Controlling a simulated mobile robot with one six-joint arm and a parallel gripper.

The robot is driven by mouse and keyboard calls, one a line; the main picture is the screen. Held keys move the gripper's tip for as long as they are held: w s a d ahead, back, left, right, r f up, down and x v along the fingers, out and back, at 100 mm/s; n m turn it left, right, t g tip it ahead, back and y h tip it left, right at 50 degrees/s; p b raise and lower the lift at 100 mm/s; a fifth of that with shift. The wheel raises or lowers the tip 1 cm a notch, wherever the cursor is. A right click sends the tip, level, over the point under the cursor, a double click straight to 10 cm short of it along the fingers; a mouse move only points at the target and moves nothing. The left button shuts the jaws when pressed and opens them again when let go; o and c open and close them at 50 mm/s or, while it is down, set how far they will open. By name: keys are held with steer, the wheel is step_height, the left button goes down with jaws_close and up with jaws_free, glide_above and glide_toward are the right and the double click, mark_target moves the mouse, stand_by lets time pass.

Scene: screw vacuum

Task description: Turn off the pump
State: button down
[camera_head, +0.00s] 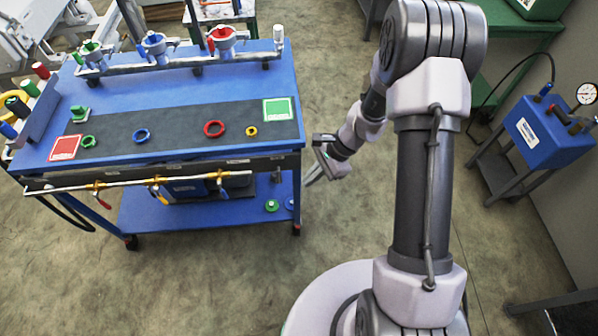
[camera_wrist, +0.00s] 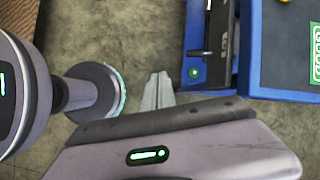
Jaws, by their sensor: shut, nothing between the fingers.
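A dark blue machine (camera_head: 205,187), possibly the pump, sits on the lower shelf of the blue cart, partly hidden by the cart's front rail. A small green round piece (camera_head: 271,206) lies on that shelf near its right end. A green round piece also shows in the wrist view (camera_wrist: 194,72). My gripper (camera_head: 309,182) is just right of the cart, below tabletop level, clear of the shelf. In the wrist view the fingers (camera_wrist: 157,90) are together and empty, over the floor left of the blue shelf edge. No pump switch can be made out for certain.
The blue cart (camera_head: 283,70) carries funnels, coloured rings, and red and green squares. A blue box (camera_head: 548,133) with a gauge stands at right. Open floor (camera_head: 220,275) lies before the cart.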

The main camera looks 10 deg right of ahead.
steer(key=s+d+r+p, duration=0.1)
steer(key=s+d+r, duration=0.1)
steer(key=shift+s+r, duration=0.35)
steer(key=shift+d, duration=0.1)
step_height(320, 180, up, 11)
steer(key=a+n+t, duration=0.1)
steer(key=n, duration=0.2)
steer(key=s+r+n+t+h, duration=0.2)
steer(key=s+r+n, duration=0.1)
steer(key=s+r, duration=0.4)
steer(key=s+r+n+t+h, duration=0.2)
steer(key=s+r, duration=0.6)
steer(key=r, duration=0.5)
steer(key=shift+s+a+n+t, duration=0.2)
steer(key=shift+a+n+t, duration=0.3)
steer(key=shift+n, duration=0.6)
steer(key=shift+d, duration=0.15)
